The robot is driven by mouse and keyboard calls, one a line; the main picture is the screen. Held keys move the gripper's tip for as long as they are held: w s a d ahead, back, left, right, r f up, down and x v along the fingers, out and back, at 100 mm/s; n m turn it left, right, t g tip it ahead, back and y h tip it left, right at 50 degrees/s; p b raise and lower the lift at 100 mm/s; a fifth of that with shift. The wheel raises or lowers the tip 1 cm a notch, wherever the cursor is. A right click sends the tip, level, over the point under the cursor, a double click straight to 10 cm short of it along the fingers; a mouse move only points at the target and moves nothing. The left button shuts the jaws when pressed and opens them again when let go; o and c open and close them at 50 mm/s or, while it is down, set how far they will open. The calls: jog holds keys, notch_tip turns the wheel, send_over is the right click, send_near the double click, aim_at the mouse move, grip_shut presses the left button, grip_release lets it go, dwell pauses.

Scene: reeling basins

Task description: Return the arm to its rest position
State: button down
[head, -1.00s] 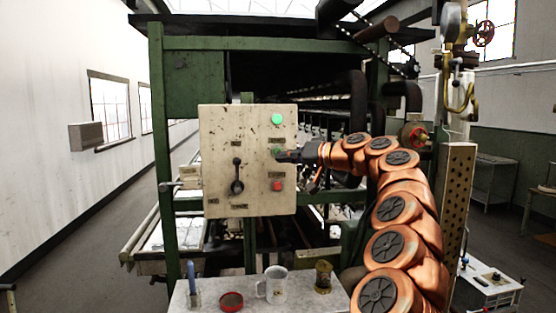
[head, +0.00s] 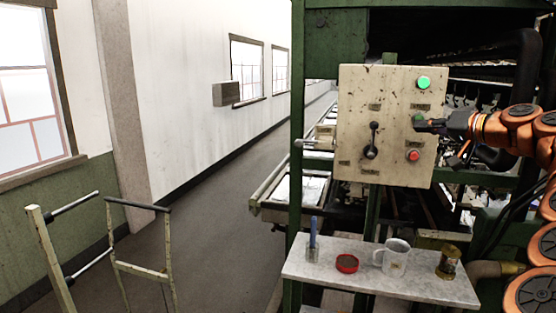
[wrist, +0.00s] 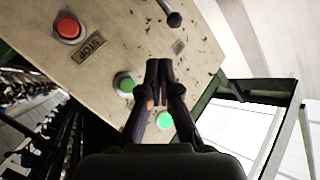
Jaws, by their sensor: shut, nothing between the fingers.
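My gripper (head: 424,126) is shut and empty, at the right part of the cream control panel (head: 350,140) in the head view. Its fingertips are close to a green button (head: 418,117) there; I cannot tell whether they touch it. In the wrist view my gripper (wrist: 158,66) points at the panel (wrist: 120,45), with a green button (wrist: 124,83) just left of the fingers. A lit green lamp (head: 424,83) is at the panel's top right and a red button (head: 413,155) lies below. My orange arm comes in from the right.
A metal frame (head: 140,265) stands at left. The aisle (head: 225,220) between is open floor.

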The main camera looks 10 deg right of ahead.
jog(key=s+a+f+n+g+y, duration=0.1)
jog(key=s+a+f+g, duration=0.2)
jog(key=a, duration=0.7)
jog(key=s+a+f+n+g, duration=0.2)
jog(key=s+a+f, duration=0.15)
jog(key=a, duration=0.55)
jog(key=s+a+f+n+g+y, duration=0.1)
jog(key=s+a+f+g, duration=0.2)
jog(key=a, duration=0.7)
jog(key=s+a+f+g+h, duration=0.2)
jog(key=s+f+g, duration=0.1)
jog(key=s+f, duration=0.6)
jog(key=s+a+f+g+h, duration=0.2)
jog(key=s+a+f+h, duration=0.1)
jog(key=s+f, duration=0.65)
jog(key=s+d+f+g+h, duration=0.1)
jog(key=s+d+f, duration=0.2)
jog(key=s, duration=0.6)
jog(key=s+d+f+m+g+h, duration=0.1)
jog(key=s+d+f+g+h, duration=0.1)
jog(key=s+d+f, duration=0.2)
jog(key=s+f, duration=0.2)
jog(key=s, duration=0.2)
jog(key=shift+s+d+g+h, duration=0.15)
jog(key=shift+s+g+h, duration=0.15)
jog(key=shift+s, duration=0.1)
